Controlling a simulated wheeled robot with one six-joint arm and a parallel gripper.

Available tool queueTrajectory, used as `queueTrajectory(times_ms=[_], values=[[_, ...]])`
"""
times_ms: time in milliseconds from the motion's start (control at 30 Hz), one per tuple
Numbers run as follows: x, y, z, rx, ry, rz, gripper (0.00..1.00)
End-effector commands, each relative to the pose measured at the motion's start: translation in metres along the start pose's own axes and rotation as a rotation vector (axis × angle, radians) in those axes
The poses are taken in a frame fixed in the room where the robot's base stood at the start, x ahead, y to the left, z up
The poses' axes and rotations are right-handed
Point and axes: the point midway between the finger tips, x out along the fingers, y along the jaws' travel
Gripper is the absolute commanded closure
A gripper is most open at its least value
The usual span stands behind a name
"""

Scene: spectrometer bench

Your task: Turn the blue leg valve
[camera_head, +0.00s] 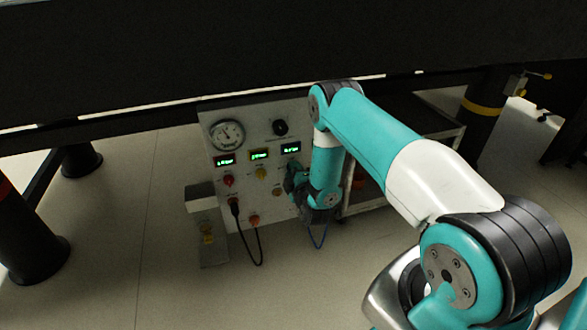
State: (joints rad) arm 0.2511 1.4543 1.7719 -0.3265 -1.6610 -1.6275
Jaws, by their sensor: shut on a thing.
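My gripper (293,181) is at the front of the white control panel (216,158), at its right side below the rightmost green display. It is small and dark here, and its fingertips are hard to make out. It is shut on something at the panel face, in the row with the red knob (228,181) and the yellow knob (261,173). The blue leg valve fits this spot, but my gripper and wrist hide it. Its angle cannot be seen.
The panel has a round gauge (227,134), a black knob (280,128) and a black cable (259,247). The dark bench (200,60) overhangs. A yellow-banded leg (482,120) stands right.

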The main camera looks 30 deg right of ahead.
Motion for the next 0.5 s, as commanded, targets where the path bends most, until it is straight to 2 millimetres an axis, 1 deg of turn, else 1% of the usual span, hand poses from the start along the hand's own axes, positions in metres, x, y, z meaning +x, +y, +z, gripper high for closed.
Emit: queueTrajectory(times_ms=[200,500], values=[[-0.0016,-0.0009,0.0005,-0.122,-0.002,-0.004,0.92],[-0.0018,-0.0019,0.0008,-0.202,-0.001,-0.005,0.92]])
